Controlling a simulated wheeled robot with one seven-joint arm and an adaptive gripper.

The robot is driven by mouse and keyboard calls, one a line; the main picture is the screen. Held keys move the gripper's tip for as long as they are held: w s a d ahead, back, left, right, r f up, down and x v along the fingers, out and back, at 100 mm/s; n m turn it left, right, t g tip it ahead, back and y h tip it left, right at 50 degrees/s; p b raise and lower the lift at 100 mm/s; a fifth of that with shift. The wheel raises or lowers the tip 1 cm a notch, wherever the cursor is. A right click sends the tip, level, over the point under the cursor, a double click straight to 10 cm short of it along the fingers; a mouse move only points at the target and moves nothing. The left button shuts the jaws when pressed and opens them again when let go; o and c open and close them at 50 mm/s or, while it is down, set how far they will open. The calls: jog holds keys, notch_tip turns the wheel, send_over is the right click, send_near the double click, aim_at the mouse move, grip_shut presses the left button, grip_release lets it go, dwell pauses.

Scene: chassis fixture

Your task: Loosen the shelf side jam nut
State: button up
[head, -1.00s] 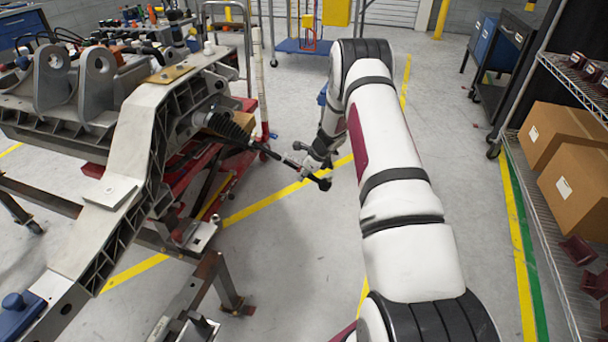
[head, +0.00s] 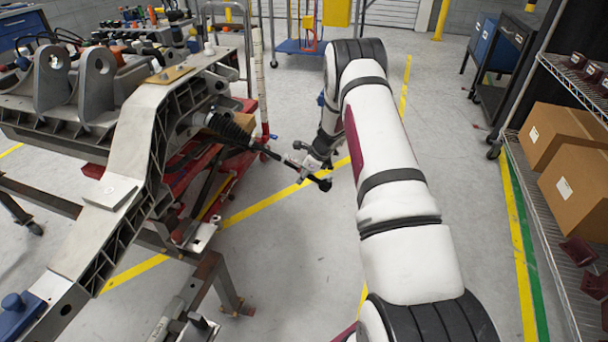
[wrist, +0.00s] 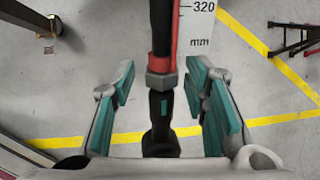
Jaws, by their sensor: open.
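The grey hex jam nut (wrist: 160,80) sits on the tie rod (wrist: 160,28), which runs vertically through the middle of the wrist view. Red shows on the rod just above the nut; a black rod end is below. My gripper (wrist: 163,92) is open, its teal pads on either side of the nut with a gap left and right. In the head view, the tie rod (head: 263,151) sticks out from the chassis (head: 128,160) on the shelf side. My gripper (head: 305,165) is at its outer part, near the black rod end (head: 324,184). The nut is too small to make out there.
A white ruler marked 320 mm (wrist: 198,35) lies alongside the rod in the wrist view. A red lift (head: 205,180) stands under the chassis. A wire shelf (head: 545,215) with cardboard boxes (head: 575,195) is at the right. The floor between is clear.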

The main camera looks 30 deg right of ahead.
jog(key=v, duration=1.2)
